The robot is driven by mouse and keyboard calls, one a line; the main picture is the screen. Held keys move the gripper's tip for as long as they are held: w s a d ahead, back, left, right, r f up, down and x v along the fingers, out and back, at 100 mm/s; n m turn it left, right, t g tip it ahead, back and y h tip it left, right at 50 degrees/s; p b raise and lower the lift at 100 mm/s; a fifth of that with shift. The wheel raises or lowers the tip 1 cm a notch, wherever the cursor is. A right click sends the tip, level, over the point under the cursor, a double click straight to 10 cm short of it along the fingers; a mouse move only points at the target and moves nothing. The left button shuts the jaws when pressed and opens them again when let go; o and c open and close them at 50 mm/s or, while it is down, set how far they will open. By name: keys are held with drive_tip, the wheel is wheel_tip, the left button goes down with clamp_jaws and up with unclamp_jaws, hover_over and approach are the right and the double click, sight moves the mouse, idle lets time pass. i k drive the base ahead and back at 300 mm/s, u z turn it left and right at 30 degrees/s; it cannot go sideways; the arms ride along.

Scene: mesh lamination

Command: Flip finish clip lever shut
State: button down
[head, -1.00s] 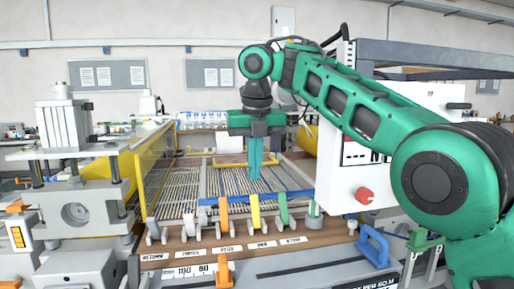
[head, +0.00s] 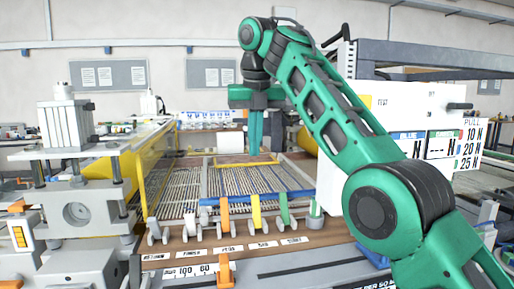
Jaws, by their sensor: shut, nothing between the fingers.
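A row of clips stands along the front edge of the mesh bed (head: 180,180). An orange lever (head: 225,214), a yellow lever (head: 256,211) and a green lever (head: 284,208) stand upright in it. Lower grey clips (head: 188,226) are to their left. My gripper (head: 256,150) is shut and empty, pointing down. It appears above and behind the yellow lever, apart from the clips.
A blue bar (head: 240,199) runs behind the levers. A yellow side guard (head: 155,165) borders the bed on the left, beside a grey press (head: 75,190). A white panel (head: 440,130) stands at right, partly behind my arm. An orange clamp (head: 225,270) is in front.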

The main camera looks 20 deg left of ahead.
sight(190, 218)
drive_tip(key=k, duration=1)
